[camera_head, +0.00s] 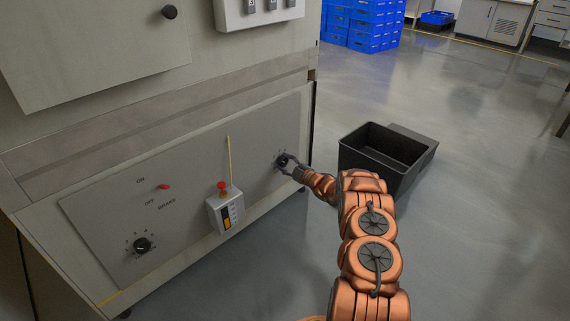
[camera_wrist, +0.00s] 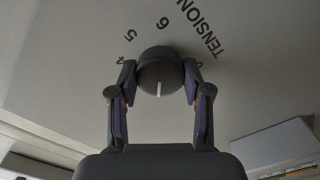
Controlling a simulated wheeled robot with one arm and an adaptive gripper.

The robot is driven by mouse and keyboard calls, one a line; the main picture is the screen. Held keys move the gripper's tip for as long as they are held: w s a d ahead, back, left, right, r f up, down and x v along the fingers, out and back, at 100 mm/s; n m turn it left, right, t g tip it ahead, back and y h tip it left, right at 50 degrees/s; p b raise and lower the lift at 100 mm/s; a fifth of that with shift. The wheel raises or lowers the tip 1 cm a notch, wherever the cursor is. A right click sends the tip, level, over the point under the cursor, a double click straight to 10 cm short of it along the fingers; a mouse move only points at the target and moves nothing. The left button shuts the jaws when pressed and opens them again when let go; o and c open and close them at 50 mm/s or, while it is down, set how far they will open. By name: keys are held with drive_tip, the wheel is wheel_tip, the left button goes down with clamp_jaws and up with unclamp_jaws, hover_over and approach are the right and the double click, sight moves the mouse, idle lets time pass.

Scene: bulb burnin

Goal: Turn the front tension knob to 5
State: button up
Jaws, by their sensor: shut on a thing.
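The tension knob (camera_wrist: 160,66) is a round dark knob on the grey panel, with "TENSION" printed beside it. Its white pointer line points down in the wrist view, toward my palm. Numbers 4, 5 and 6 show around its upper left and top; a partly covered mark shows at the right. No number is visible where the pointer aims. My gripper (camera_wrist: 159,80) is shut on the knob, one finger on each side. In the head view the knob (camera_head: 282,160) is at the panel's right end, partly covered by my gripper (camera_head: 288,163).
A second dial knob (camera_head: 142,245) is at the panel's lower left, below a red ON/OFF switch (camera_head: 164,187). A small box with a red button (camera_head: 222,185) sticks out mid-panel. A black open bin (camera_head: 350,158) stands on the floor right of the cabinet.

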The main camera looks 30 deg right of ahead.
drive_tip(key=shift+r+m+p, duration=0.1)
drive_tip(key=shift+m+p, duration=0.2)
drive_tip(key=shift+p, duration=0.05)
drive_tip(key=m+p, duration=0.3)
drive_tip(key=shift+r+m, duration=0.1)
drive_tip(key=shift+m, duration=0.3)
drive_tip(key=m, duration=0.2)
drive_tip(key=m+p, duration=0.1)
drive_tip(key=shift+f+m, duration=0.2)
drive_tip(key=shift+m, duration=0.2)
drive_tip(key=m, duration=1.1)
drive_tip(key=shift+m, duration=0.4)
drive_tip(key=m, duration=0.6)
drive_tip(key=shift+m+b, duration=0.3)
drive_tip(key=shift+m, duration=0.1)
